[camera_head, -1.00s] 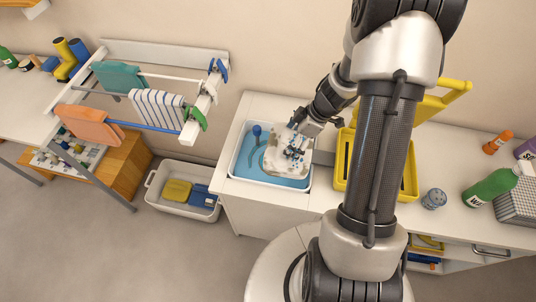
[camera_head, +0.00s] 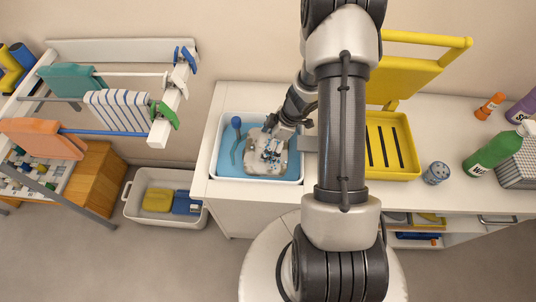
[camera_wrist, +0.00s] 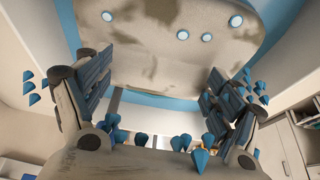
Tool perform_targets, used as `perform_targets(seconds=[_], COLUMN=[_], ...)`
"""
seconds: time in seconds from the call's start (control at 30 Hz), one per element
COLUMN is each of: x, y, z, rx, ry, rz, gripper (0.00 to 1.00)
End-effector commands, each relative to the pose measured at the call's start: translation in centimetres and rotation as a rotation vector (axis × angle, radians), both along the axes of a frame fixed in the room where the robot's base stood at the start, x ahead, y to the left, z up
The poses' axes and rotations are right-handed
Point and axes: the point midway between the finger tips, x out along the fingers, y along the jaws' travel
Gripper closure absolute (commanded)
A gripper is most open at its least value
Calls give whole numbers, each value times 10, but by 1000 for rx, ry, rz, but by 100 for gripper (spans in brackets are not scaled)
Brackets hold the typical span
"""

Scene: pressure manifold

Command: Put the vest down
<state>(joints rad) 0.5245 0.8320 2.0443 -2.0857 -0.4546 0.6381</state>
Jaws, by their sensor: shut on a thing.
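The vest (camera_head: 256,138) is an off-white, brown-stained cloth piece at the white tub (camera_head: 217,150) of blue water on the counter. My gripper (camera_head: 270,152) is over the tub and shut on the vest. In the wrist view, the vest (camera_wrist: 190,50) fills the upper middle, with brown smears and several blue round spots. The gripper's dark padded fingers (camera_wrist: 160,100) stand at either side of it, with blue cone shapes around them. I cannot tell whether the vest touches the water. My arm hides part of the counter to the right.
A blue-headed tool (camera_head: 236,123) lies in the tub's left side. A yellow open-lidded box (camera_head: 412,172) stands to the right. A drying rack with cloths (camera_head: 120,112) and a white floor bin (camera_head: 133,205) are left. A can (camera_head: 436,173) and a green bottle (camera_head: 490,152) stand farther right.

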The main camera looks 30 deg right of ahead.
Motion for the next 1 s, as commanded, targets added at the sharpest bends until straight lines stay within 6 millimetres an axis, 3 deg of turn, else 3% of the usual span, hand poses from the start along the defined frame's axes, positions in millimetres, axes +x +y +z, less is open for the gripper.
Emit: perform_targets(seconds=[0.17, 0.4, 0.8, 0.83, 1.0], x=[0, 0, 0, 0, 0], y=[0, 0, 0, 0, 0], z=[-13, -48, -49, -49, -49], rx=[0, 2, 0, 0, 0], ry=[0, 1, 0, -1, 0], rz=[1, -1, 1, 2, 1], gripper=[59, 59, 59, 13, 2])
